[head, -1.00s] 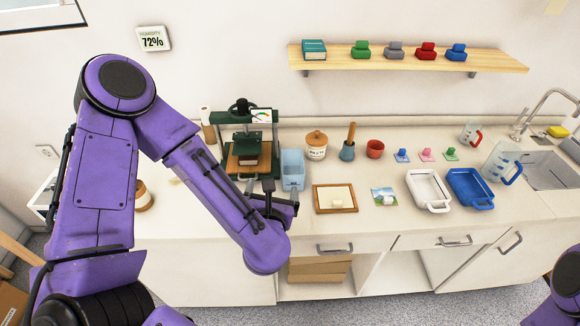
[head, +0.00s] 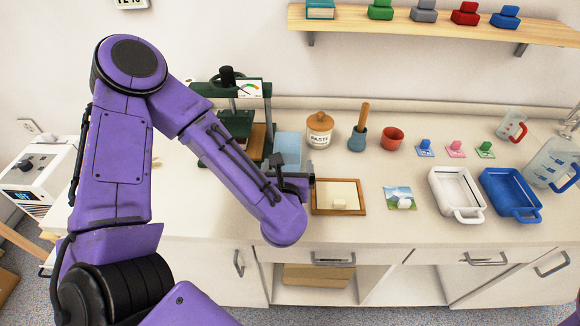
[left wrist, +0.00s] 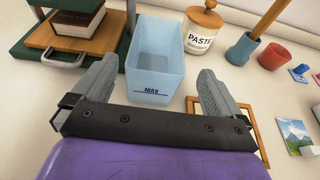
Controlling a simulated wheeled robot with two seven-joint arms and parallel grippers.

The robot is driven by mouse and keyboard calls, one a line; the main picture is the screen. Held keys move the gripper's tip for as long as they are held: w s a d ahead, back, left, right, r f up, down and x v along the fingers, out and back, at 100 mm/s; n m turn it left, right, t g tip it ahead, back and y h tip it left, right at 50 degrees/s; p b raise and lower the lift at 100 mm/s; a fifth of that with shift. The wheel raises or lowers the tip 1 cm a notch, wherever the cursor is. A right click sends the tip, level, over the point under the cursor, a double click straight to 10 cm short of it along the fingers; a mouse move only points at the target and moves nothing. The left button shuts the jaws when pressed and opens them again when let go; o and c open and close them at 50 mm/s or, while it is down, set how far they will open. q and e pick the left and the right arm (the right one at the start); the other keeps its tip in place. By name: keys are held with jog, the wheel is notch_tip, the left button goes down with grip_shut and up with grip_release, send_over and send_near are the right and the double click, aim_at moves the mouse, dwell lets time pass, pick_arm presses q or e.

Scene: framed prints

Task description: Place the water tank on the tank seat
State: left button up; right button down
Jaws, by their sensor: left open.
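The water tank is a light blue open-topped box (head: 288,146) on the counter, partly hidden by my left gripper in the head view. In the left wrist view the tank (left wrist: 155,58) stands upright with a MAX line on its near face. My left gripper (left wrist: 158,82) is open, its two fingers to either side of the tank's near end, with gaps visible. In the head view this gripper (head: 292,178) is at the tank's near side. A white device with a lit display (head: 35,180) stands at the far left; I cannot make out a tank seat on it. My right gripper is out of view.
A green press (head: 235,125) stands close to the tank's left. A paste jar (head: 319,132), a mortar-like pot (head: 357,140) and a wooden frame (head: 338,197) are to its right. White (head: 456,193) and blue (head: 510,194) trays lie farther right.

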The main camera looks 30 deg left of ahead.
pick_arm(q)
jog(key=p+x, duration=0.3)
jog(key=x, duration=0.1)
jog(key=shift+w+a+f+p, duration=0.1)
jog(key=shift+w+a+p, duration=0.05)
jog(key=shift+a+p, duration=0.3)
jog(key=x, duration=0.3)
jog(key=shift+d+f, duration=0.15)
jog(key=shift+f, duration=0.25)
jog(key=c, duration=1.1)
jog(key=shift+o, duration=0.2)
